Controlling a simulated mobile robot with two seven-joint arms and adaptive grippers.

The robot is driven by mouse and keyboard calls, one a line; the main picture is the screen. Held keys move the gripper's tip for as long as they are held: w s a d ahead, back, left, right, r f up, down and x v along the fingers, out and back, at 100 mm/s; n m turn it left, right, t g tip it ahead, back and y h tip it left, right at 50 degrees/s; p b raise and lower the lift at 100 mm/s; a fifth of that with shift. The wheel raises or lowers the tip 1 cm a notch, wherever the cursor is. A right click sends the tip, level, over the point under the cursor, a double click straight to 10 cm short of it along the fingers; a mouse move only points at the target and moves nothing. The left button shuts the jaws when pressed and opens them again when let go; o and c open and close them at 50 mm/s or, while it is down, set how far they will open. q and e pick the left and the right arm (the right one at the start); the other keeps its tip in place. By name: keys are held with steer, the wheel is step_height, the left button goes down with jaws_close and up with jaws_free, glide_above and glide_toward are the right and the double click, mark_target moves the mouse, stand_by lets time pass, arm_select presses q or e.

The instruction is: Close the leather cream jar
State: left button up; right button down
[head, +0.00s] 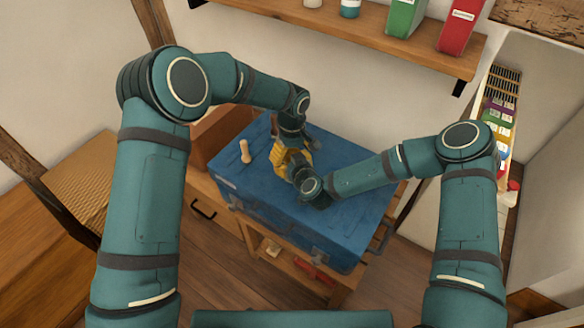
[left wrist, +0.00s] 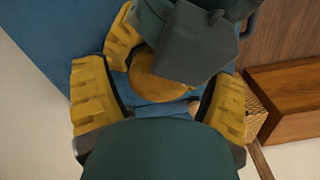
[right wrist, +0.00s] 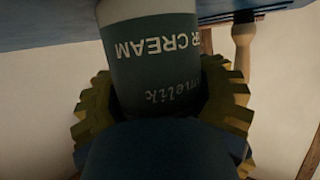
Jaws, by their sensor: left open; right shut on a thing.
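The leather cream jar (right wrist: 152,55) shows in the right wrist view as a dark green label with a pale band, lettered CREAM. My right gripper (right wrist: 160,105) is shut around its side. In the left wrist view a round yellow-brown surface (left wrist: 158,82) lies between my left fingers; I cannot tell whether it is the lid or the jar's open top. My left gripper (left wrist: 157,100) is open, its fingers apart on either side of that surface. In the head view both grippers meet over the blue chest, the left (head: 288,150) beside the right (head: 296,172), and hide the jar.
A wooden handle-shaped piece (head: 245,151) stands on the blue chest (head: 345,225), left of the grippers. A shelf (head: 365,35) with bottles and boxes hangs above. The chest's right front top is clear.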

arm_select(q)
steer(key=c, duration=1.3)
steer(key=shift+m, duration=1.7)
steer(key=o, duration=1.3)
steer(key=shift+c, duration=0.2)
